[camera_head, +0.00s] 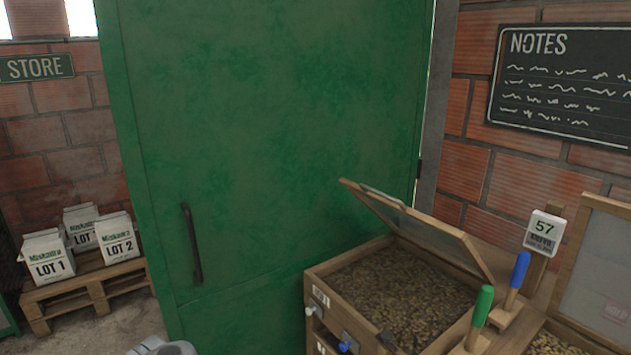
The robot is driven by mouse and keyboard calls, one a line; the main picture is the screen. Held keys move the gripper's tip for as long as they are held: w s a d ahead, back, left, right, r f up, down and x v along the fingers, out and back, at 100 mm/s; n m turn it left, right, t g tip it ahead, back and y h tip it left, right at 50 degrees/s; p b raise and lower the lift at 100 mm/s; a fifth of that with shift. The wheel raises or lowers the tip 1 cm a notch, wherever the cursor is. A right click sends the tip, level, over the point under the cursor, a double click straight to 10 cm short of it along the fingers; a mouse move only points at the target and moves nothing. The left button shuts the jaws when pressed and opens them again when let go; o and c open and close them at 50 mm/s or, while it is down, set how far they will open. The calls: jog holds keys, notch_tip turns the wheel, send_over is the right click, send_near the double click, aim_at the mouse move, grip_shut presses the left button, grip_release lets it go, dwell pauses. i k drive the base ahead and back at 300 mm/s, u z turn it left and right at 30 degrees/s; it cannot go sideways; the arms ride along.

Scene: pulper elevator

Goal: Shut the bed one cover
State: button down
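A wooden bed (318,274) filled with brown beans (392,290) stands at the lower right, beside a green door. Its cover (440,236) is a wood-framed panel, raised and tilted over the bed's back edge, with a handle (382,198) near its upper edge. The cover is open and the beans are in plain view. A small label (320,297) is on the bed's front corner, too small to read surely. My gripper is not in view; a grey piece at the bottom edge may be part of my arm.
A large green door (265,150) with a dark handle (192,243) fills the middle. Green- and blue-handled tools (482,308) stand on the bed's right side.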

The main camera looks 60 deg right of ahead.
aim_at(447, 247)
jog(key=z, duration=0.3)
jog(key=i, duration=0.9)
jog(key=z, duration=0.7)
